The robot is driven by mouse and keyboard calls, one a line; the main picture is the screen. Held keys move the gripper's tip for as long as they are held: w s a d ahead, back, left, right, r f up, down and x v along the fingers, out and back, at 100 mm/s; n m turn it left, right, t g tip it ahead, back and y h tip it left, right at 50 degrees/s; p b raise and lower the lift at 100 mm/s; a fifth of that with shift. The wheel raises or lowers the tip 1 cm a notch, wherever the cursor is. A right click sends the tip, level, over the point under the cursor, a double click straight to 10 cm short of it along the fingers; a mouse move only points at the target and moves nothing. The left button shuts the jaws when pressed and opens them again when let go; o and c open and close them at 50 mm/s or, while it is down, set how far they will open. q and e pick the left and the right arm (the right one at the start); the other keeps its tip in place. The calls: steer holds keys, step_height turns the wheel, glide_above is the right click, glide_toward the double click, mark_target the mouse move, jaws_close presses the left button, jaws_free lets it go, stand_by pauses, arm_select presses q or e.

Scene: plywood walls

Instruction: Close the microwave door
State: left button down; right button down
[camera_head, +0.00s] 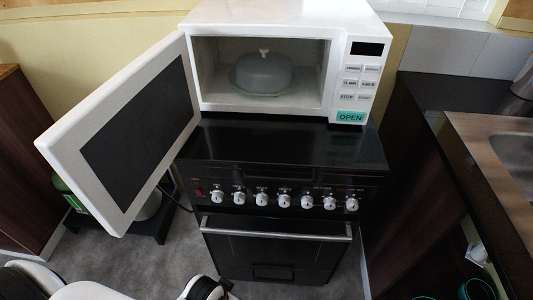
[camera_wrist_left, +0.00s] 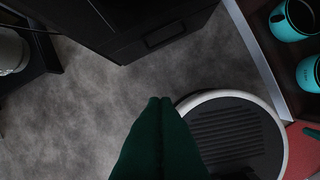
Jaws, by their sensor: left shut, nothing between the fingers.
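The white microwave (camera_head: 285,14) sits on top of a black stove. Its door (camera_head: 132,128) stands wide open, swung out to the left, with a dark panel in a white frame. Inside the cavity is a pale domed cover (camera_head: 263,73) with a small knob. The control panel (camera_head: 361,75) with a green OPEN button is at the right of the cavity. My left gripper (camera_wrist_left: 160,102) shows in the left wrist view as dark green fingers, shut and empty, above the grey floor. It is low and apart from the door. My right gripper is not in view.
The black stove (camera_head: 282,143) has a row of white knobs and an oven handle below the microwave. A dark counter with a sink (camera_head: 515,150) is at the right. Teal cups (camera_wrist_left: 291,20) stand in a compartment at the right. Grey floor (camera_wrist_left: 75,110) is open before the stove.

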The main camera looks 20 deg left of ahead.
arm_select(q)
steer(key=w+a+r+m+t+y, duration=0.1)
steer(key=w+a+r+t, duration=0.35)
steer(key=r, duration=0.65)
steer(key=w+a+r+m+t+p, duration=0.1)
steer(key=w+a+r+t, duration=0.35)
steer(key=r, duration=0.75)
steer(key=w+a+r+m+t+y, duration=0.1)
steer(key=w+a+r+t, duration=0.35)
steer(key=r, duration=0.65)
steer(key=d+r+m+t+h, duration=0.2)
steer(key=d+r+m+h, duration=0.4)
steer(key=r+m+h, duration=0.75)
steer(key=s+d+f+m+g+h, duration=0.35)
steer(key=s+m+g+h, duration=0.25)
steer(key=m+g, duration=0.75)
steer(key=w+p+x, duration=0.2)
steer(key=p+x, duration=0.2)
steer(key=x, duration=0.8)
steer(key=shift+w+a+f+m, duration=0.3)
steer(key=shift+w+a+m, duration=0.1)
